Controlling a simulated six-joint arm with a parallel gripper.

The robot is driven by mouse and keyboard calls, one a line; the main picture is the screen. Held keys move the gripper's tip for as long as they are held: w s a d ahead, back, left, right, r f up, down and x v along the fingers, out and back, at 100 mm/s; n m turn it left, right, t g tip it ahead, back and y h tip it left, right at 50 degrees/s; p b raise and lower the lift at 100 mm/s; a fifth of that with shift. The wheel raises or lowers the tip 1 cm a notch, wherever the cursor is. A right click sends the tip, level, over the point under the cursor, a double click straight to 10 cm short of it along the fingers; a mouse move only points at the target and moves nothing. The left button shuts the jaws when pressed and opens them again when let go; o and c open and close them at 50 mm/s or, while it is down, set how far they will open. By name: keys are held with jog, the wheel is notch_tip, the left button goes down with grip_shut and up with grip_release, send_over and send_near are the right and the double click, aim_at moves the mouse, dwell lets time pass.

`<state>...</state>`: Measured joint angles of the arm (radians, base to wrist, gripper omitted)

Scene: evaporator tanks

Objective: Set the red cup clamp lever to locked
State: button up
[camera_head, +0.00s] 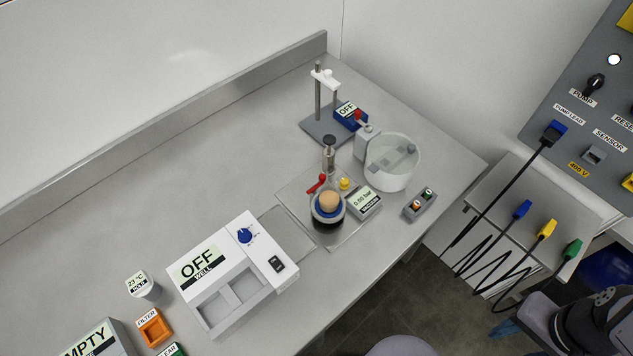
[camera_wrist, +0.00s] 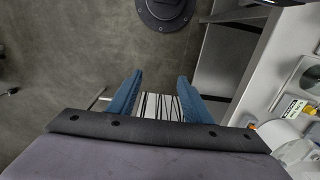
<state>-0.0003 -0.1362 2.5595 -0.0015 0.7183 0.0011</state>
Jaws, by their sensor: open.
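The red lever (camera_head: 317,184) is a small bar beside the cup assembly on the bench. It slants up to the right, just above and left of the round cup (camera_head: 328,208), which has a blue ring and a tan top. I cannot read a locked or unlocked mark on it. My gripper (camera_wrist: 158,92) shows two blue fingers, spread apart with nothing between them. It is over the grey floor beside the bench, well away from the lever. The lever is not clearly visible in the wrist view.
A pressure display (camera_head: 365,202), a black-topped post (camera_head: 329,153) and a yellow knob (camera_head: 344,184) crowd the lever. A clear round vessel (camera_head: 392,163) stands to the right. The OFF well unit (camera_head: 231,275) is at lower left.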

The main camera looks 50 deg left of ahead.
jog(key=shift+w+a, duration=0.15)
jog(key=shift+w, duration=0.1)
jog(key=shift+c, duration=1)
jog(key=w+a+r+m, duration=0.2)
jog(key=w+a, duration=0.5)
jog(key=a, duration=0.1)
jog(key=m+g+y, duration=0.3)
jog(key=m, duration=0.4)
send_near(324, 176)
jog(key=shift+p+x, duration=1.65)
jog(key=shift+x, duration=2.15)
grip_shut()
